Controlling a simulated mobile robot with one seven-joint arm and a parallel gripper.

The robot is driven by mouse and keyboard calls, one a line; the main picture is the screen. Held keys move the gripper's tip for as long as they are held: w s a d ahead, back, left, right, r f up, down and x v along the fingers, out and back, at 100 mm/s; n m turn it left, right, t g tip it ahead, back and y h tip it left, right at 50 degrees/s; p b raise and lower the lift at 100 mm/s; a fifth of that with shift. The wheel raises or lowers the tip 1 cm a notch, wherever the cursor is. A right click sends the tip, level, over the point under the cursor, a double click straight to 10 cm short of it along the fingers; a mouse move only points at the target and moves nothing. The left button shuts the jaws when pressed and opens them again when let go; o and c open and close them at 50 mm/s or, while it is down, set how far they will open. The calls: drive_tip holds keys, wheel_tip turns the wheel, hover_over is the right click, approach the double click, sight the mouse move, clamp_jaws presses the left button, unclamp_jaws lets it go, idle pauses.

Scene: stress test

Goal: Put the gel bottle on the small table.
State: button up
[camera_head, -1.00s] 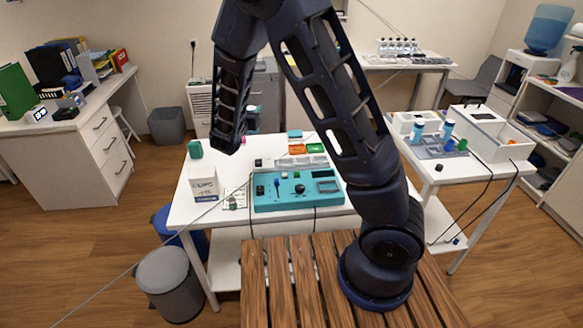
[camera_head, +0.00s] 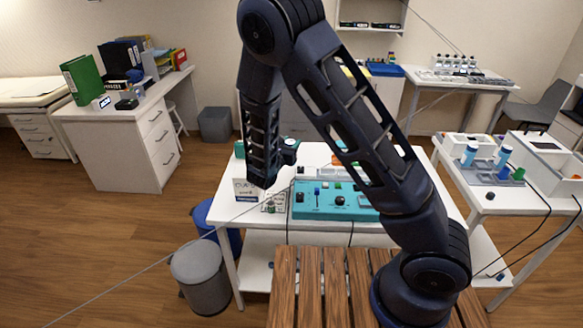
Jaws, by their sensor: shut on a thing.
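My arm hangs down in front of the white table, and its forearm covers much of my gripper (camera_head: 288,155). The gripper shows as a dark shape just right of the forearm's lower end. A second white table (camera_head: 482,204) stands at the right. I cannot tell which table is the small one.
The middle table holds a teal control box (camera_head: 305,210), a white carton (camera_head: 246,190) and a green item (camera_head: 240,149). Light-blue bottles (camera_head: 470,153) and white boxes crowd the right table. A grey bin (camera_head: 200,275) stands on the floor.

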drive_tip(key=shift+f, duration=5.3)
drive_tip(key=shift+f, duration=0.2)
drive_tip(key=o, duration=1.1)
drive_tip(key=shift+r, duration=0.2)
drive_tip(key=v, duration=0.5)
drive_tip(key=shift+s+a, duration=0.1)
drive_tip(key=shift+s, duration=0.1)
drive_tip(key=shift+w+r, duration=0.2)
drive_tip(key=shift+r, duration=3.3)
